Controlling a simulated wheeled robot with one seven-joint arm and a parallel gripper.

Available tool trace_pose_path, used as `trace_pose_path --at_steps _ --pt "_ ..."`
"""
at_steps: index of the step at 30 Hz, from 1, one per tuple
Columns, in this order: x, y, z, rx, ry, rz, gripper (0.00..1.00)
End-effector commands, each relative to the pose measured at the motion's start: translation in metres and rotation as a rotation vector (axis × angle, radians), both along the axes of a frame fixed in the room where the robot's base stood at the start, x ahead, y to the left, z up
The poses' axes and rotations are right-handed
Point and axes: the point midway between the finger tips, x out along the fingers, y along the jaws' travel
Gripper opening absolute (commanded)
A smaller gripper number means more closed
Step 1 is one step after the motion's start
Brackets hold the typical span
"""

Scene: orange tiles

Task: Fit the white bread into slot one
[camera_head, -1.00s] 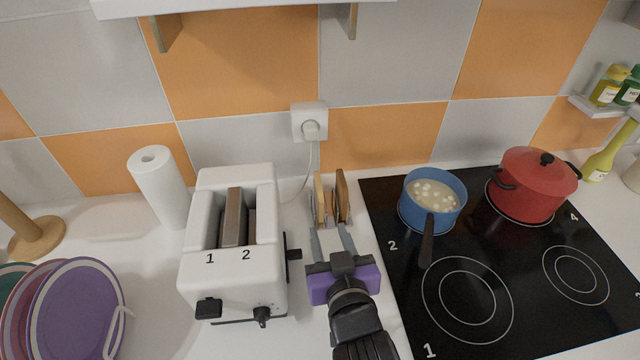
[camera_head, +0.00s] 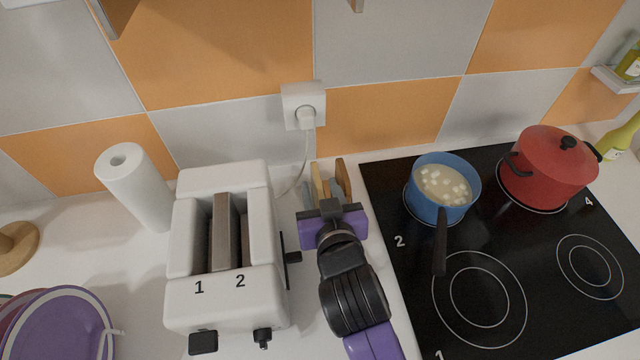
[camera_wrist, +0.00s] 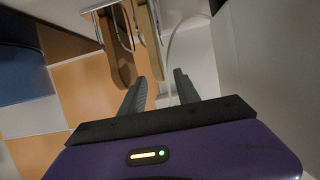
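The white bread, a pale tan slice (camera_head: 319,180), stands on edge at the back of the counter, right of the toaster. It shows in the wrist view (camera_wrist: 149,38) ahead of my fingers. A darker brown slice (camera_head: 342,178) stands beside it, on its right in the head view. My gripper (camera_wrist: 160,82) is open, its two dark fingers apart, with the pale slice's near end seen between the tips. I cannot tell whether they touch it. The white toaster (camera_head: 222,300) has slots marked 1 and 2. A brown slab shows between the slots; their insides are dark.
A blue pot (camera_head: 441,188) of soup and a red lidded pot (camera_head: 548,168) stand on the black hob (camera_head: 400,270) at right. A cord runs from the wall socket (camera_head: 304,106) behind the toaster. A paper roll (camera_head: 135,186) and purple plates (camera_head: 60,325) are at left.

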Motion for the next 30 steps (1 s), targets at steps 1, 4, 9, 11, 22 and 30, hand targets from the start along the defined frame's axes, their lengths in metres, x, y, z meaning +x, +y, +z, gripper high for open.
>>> trace_pose_path --at_steps 1,4,9,11,22,30 --pt "0.0 0.0 0.0 0.0 0.0 0.0 0.38" --pt "0.001 0.0 0.0 0.0 0.0 0.0 0.38" --pt "0.012 0.003 -0.004 -0.002 0.001 -0.001 0.38" --pt "0.02 0.006 -0.006 0.0 0.0 -0.001 0.38" --pt "0.063 0.018 -0.023 0.0 0.0 0.0 0.38" --pt "0.071 0.02 -0.027 0.0 0.0 0.0 0.38"
